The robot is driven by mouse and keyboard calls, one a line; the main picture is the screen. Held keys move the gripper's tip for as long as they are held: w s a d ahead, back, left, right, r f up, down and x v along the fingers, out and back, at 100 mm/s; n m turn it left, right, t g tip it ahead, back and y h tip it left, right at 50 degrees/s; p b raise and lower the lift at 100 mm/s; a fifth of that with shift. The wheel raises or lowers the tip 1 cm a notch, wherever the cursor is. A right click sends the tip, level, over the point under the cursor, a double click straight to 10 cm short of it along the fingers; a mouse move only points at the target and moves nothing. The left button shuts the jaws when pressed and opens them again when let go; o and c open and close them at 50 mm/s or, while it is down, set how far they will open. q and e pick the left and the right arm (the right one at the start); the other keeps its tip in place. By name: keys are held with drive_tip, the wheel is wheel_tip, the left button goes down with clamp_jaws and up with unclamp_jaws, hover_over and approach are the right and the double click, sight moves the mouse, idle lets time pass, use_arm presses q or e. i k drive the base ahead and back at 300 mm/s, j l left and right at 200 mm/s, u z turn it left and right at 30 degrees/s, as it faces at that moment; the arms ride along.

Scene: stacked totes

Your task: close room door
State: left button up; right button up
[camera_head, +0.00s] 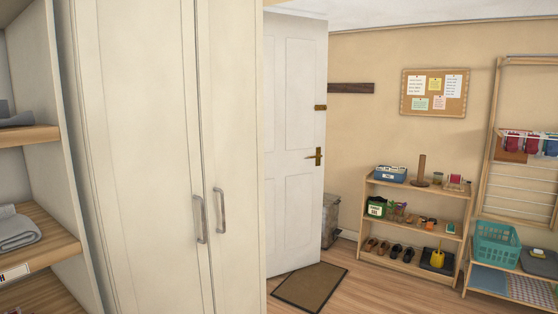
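A white panelled room door (292,150) stands open in the middle of the head view, swung into the room. Its brass handle (316,156) is at its right edge, and a brass lock plate (320,107) sits above the handle. The door's left side is hidden behind a tall cream wardrobe, so its hinges and frame do not show. Neither of my grippers is in view.
The cream wardrobe (150,150) with two grey handles fills the left foreground, beside open shelves (35,250). A brown doormat (310,287) lies before the door. A grey bin (331,222) stands behind the door edge. A low wooden shelf (420,219) stands along the wall.

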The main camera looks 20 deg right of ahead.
sight(295, 50)
drive_tip(key=i+l, duration=0.1)
drive_tip(key=l, duration=0.3)
drive_tip(key=i+l, duration=0.1)
drive_tip(key=l, duration=0.65)
drive_tip(key=i+l, duration=0.15)
drive_tip(key=l, duration=0.25)
drive_tip(key=i+l, duration=0.15)
drive_tip(key=l, duration=0.2)
drive_tip(key=i+l, duration=0.1)
drive_tip(key=l, duration=0.3)
drive_tip(key=i+l+u, duration=0.1)
drive_tip(key=l, duration=0.3)
drive_tip(key=i+l, duration=0.2)
drive_tip(key=l, duration=0.2)
drive_tip(key=i+l, duration=0.1)
drive_tip(key=l, duration=0.25)
drive_tip(key=i+l, duration=0.15)
drive_tip(key=l, duration=0.25)
drive_tip(key=i+l, duration=0.45)
drive_tip(key=i+l+u, duration=0.15)
drive_tip(key=i+l, duration=0.75)
drive_tip(key=l, duration=0.2)
drive_tip(key=u, duration=0.05)
